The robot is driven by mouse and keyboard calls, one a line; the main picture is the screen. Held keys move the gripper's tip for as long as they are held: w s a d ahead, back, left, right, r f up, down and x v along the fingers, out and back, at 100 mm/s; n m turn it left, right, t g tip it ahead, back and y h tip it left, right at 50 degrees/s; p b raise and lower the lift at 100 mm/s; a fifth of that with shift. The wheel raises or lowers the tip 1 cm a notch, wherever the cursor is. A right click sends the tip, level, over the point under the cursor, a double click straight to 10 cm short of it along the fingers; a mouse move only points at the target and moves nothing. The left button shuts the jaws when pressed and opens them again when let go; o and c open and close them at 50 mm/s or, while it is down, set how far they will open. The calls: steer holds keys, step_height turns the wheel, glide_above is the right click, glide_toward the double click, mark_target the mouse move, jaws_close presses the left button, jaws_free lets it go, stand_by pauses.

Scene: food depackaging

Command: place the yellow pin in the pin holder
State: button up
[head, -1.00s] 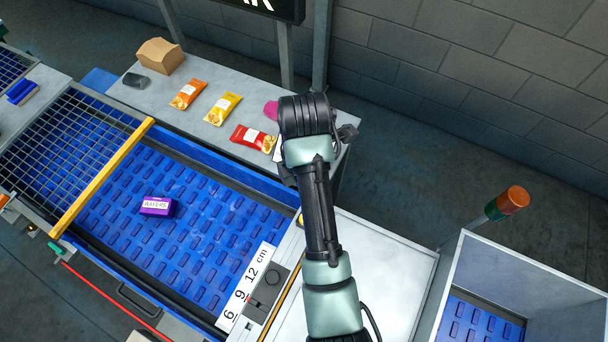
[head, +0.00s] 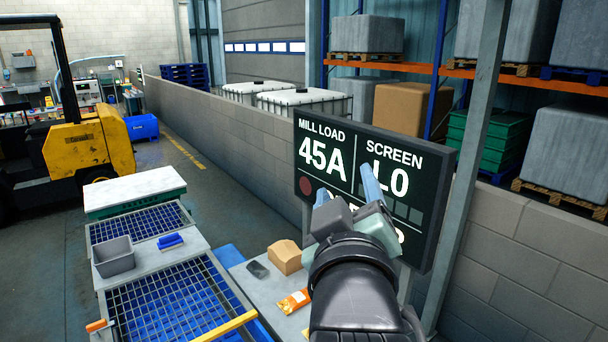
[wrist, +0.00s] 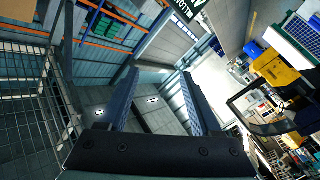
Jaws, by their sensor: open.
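My gripper (head: 346,186) is raised in front of the dark display board in the head view, its two blue-grey fingers pointing up and apart. In the wrist view my gripper (wrist: 158,95) is open, with nothing between the fingers. I cannot make out a yellow pin or a pin holder in either view. A yellow bar (head: 228,326) lies across the edge of the wire grid at the bottom of the head view.
The display board (head: 372,180) reads "MILL LOAD 45A". The bench below holds a brown carton (head: 285,257), a dark object (head: 258,269) and an orange packet (head: 294,301). A grey bin (head: 114,258) and blue object (head: 170,241) stand left. A yellow forklift (head: 95,150) is farther back.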

steer(key=s+a+r+m+t, duration=0.2)
steer(key=s+r+m+t, duration=0.1)
steer(key=s+r, duration=0.4)
steer(key=s+a+r+m+t+y, duration=0.1)
steer(key=s+r+t, duration=0.4)
steer(key=r, duration=0.8)
steer(key=s+a+m, duration=0.1)
steer(key=s+m, duration=0.1)
steer(key=shift+s+a+t+y, duration=0.3)
steer(key=shift+s+a+t, duration=0.05)
steer(key=shift+a+t, duration=0.05)
